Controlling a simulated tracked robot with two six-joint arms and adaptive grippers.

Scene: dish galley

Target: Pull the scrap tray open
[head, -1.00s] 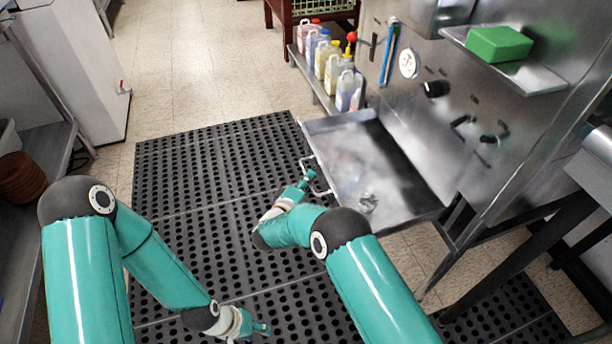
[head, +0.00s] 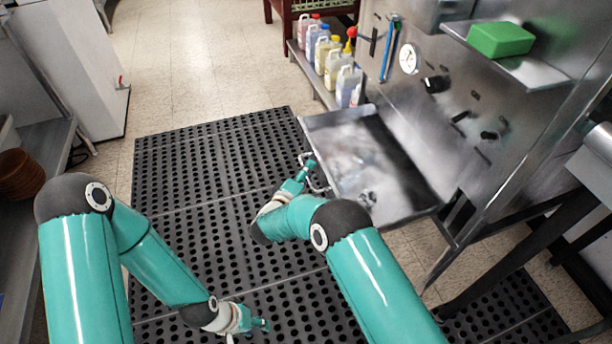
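The scrap tray (head: 345,126) is a shallow steel drawer standing well out of the front of the steel dish machine. Scraps or a cloudy residue show on its floor. A bar handle (head: 306,159) runs along its front edge. My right gripper (head: 310,166) is at the handle, its fingertips overlapping it in the head view; whether the fingers are closed around the bar is too small to tell. My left gripper (head: 262,325) hangs low over the black mat, apart from the tray, and its finger gap cannot be made out.
A perforated black mat (head: 190,160) covers the floor in front of the tray. Several jugs (head: 334,66) stand on a low shelf behind it. A green block (head: 500,40) lies on a wall shelf (head: 540,75). Brown stacked bowls (head: 20,175) sit at the left.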

